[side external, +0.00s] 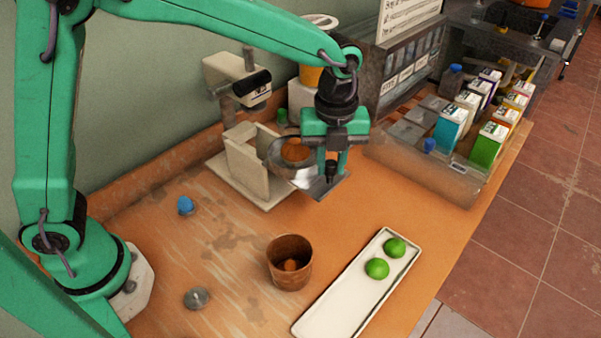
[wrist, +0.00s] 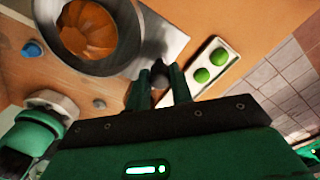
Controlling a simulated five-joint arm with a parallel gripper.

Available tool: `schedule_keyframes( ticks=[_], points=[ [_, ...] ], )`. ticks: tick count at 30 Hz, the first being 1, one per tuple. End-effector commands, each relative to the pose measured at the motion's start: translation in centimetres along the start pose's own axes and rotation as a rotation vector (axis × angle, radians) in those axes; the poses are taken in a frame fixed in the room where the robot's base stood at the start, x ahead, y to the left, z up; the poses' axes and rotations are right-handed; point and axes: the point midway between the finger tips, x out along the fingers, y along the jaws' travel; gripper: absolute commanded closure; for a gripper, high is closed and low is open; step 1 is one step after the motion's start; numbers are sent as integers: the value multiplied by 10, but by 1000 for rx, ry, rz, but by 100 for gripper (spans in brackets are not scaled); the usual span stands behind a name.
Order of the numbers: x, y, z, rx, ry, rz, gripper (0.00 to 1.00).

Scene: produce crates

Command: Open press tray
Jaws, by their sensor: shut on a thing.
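The press (side external: 250,160) is a beige machine by the back wall. Its tray (side external: 291,176) is a round metal bowl with a flat metal plate, standing out at the press's front right. An orange piece of fruit (side external: 296,151) lies in the bowl. In the wrist view the bowl (wrist: 48,12), the fruit (wrist: 88,28) and the metal plate (wrist: 172,38) show at the upper left. My gripper (side external: 331,172) points down at the plate's right part. In the wrist view my gripper (wrist: 159,84) is shut on a small dark knob (wrist: 160,76) of the tray. The knob's base is partly hidden by the fingers.
A copper cup (side external: 290,270) stands in front. A white tray (side external: 335,306) with two limes (side external: 377,268) lies to its right. A blue object (side external: 186,205) and a grey metal piece (side external: 196,298) lie left. A carton bin (side external: 425,175) stands right.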

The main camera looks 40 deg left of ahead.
Motion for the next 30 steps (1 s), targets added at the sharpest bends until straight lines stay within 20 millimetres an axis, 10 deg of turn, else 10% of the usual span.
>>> schedule_keyframes(
  ticks=[7,8,11,30],
  points=[
    [-1,-6,-5,-2,-2,-5,100],
    [-1,-6,-5,-2,-2,-5,76],
    [-1,-6,-5,-2,-1,-5,56],
    [-23,-6,-5,-1,-2,-6,56]
  ],
)
